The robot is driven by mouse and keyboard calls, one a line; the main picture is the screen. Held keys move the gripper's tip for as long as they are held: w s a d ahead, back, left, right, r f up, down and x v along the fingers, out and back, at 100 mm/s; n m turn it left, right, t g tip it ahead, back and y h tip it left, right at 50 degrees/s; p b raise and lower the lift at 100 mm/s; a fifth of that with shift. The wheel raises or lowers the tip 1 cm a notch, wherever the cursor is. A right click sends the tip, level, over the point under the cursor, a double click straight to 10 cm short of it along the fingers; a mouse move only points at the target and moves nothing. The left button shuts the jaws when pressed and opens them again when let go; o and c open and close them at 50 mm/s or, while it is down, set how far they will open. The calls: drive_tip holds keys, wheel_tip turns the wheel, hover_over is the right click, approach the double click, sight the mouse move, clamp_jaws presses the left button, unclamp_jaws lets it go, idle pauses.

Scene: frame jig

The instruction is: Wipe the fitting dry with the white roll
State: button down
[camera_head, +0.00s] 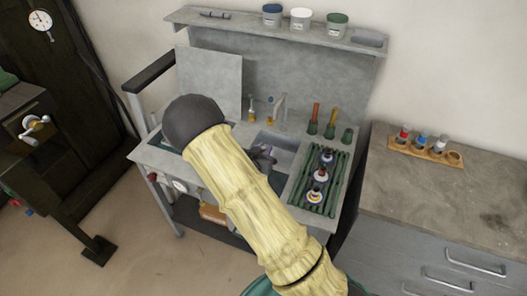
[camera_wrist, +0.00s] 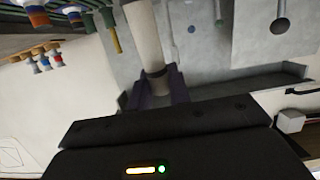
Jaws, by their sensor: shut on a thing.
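My gripper (camera_wrist: 157,88), with purple-grey fingers, is shut on the white roll (camera_wrist: 145,35), a pale cylinder with a dark band near the fingers. In the head view my gripper (camera_head: 264,156) shows small over the sink, partly hidden by my forearm, and the roll cannot be made out there. Several small fittings with blue, white and dark rings stand on the green slatted rack right of the sink: a near fitting (camera_head: 315,195), a middle fitting (camera_head: 321,174) and a far fitting (camera_head: 327,156). I cannot tell which fitting the task means. My gripper is left of them, apart.
A grey tap (camera_head: 280,108) stands behind the sink (camera_head: 283,158). Upright tools in green holders (camera_head: 313,127) stand behind the rack (camera_head: 299,180). A wooden block (camera_head: 426,151) with small bottles sits on the right cabinet (camera_head: 455,195). Tubs line the upper shelf (camera_head: 240,29).

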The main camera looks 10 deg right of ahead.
drive_tip(key=shift+r+p, duration=0.6)
drive_tip(key=shift+r, duration=0.6)
drive_tip(key=shift+f, duration=0.15)
